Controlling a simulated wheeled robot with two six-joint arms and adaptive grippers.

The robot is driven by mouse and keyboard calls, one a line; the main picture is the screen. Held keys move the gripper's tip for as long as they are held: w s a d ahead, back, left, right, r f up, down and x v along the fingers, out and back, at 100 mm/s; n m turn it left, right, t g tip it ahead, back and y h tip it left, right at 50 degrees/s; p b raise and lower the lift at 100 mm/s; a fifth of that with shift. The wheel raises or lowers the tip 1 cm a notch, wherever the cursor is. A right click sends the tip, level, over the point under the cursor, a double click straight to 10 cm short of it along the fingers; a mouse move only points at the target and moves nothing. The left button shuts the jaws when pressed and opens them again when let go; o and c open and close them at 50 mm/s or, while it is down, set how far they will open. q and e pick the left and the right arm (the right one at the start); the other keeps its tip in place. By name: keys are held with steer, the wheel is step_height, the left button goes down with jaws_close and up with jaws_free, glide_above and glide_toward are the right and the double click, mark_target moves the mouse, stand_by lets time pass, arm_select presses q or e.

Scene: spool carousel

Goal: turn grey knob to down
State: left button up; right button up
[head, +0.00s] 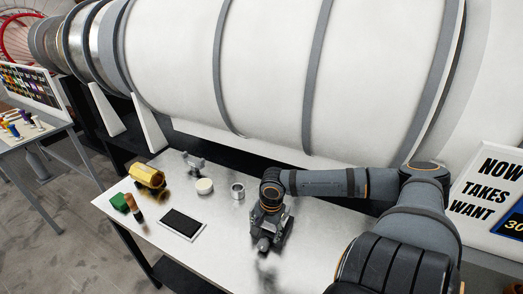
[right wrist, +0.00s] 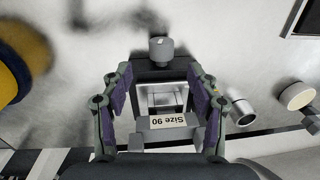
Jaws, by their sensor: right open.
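The grey knob (right wrist: 160,49) is a short cylinder with a small pale mark, at the top middle of the right wrist view. It sits at the end of a grey device (right wrist: 163,98) with a bright metal frame and an upside-down "Size 90" label. In the head view the knob (head: 263,244) shows at the near side of the device, below my right gripper (head: 269,217). My right gripper (right wrist: 159,80) is open, its purple-padded fingers on either side of the device, the knob beyond the fingertips. I cannot see any contact. My left gripper is out of view.
On the metal table (head: 225,240), a silver cup (head: 237,190), a white puck (head: 204,186) and a black pad (head: 183,222) stand left of the device. A yellow cylinder (head: 147,177) and a green block (head: 119,202) lie farther left. The table front is clear.

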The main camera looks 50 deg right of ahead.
mark_target(264, 242)
steer(key=f+b, duration=0.1)
steer(key=f, duration=0.1)
steer(key=f+b, duration=0.1)
steer(key=f, duration=0.1)
steer(key=w+f+b, duration=0.1)
steer(key=f, duration=0.1)
steer(key=shift+a+f, duration=0.15)
steer(key=shift+f, duration=0.05)
steer(key=shift+f+b, duration=0.3)
steer(key=shift+f, duration=0.3)
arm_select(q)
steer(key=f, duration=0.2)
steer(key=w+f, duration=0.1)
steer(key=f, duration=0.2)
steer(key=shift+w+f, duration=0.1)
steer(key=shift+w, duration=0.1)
arm_select(e)
steer(key=shift+f, duration=0.1)
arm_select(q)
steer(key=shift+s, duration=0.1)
arm_select(e)
steer(key=shift+c, duration=0.3)
